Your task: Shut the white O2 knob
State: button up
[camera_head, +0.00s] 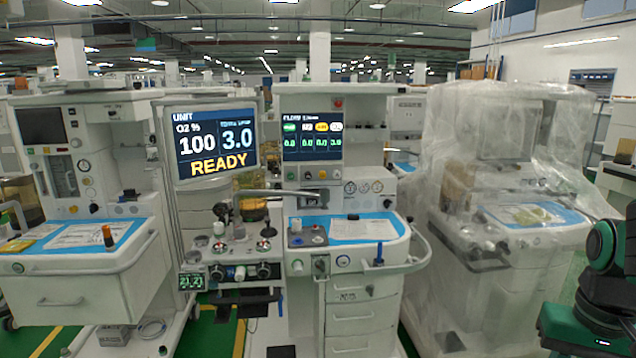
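The middle machine has a front strip with several knobs. A small white knob (240,272) sits there beside a blue knob (228,271), between dark knobs. Its label is too small to read, so I cannot be sure it is the O2 knob. Another white knob (297,266) is on the front right of the strip. The flow screen (312,135) shows several coloured columns; the white one at right reads 3.0. The large screen (213,145) reads O2 100, 3.0 and READY. My green and dark arm shows at the right edge, far from the knobs. My gripper is not visible.
A similar machine (75,235) with a drawer stands at left. A machine under clear plastic (500,200) stands at right, between the middle machine and my arm. A curved white handle (418,250) juts from the middle machine's right side. Green floor shows between the carts.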

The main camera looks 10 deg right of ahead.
aim_at(336, 174)
jog(key=u, duration=0.05)
jog(key=i, duration=1)
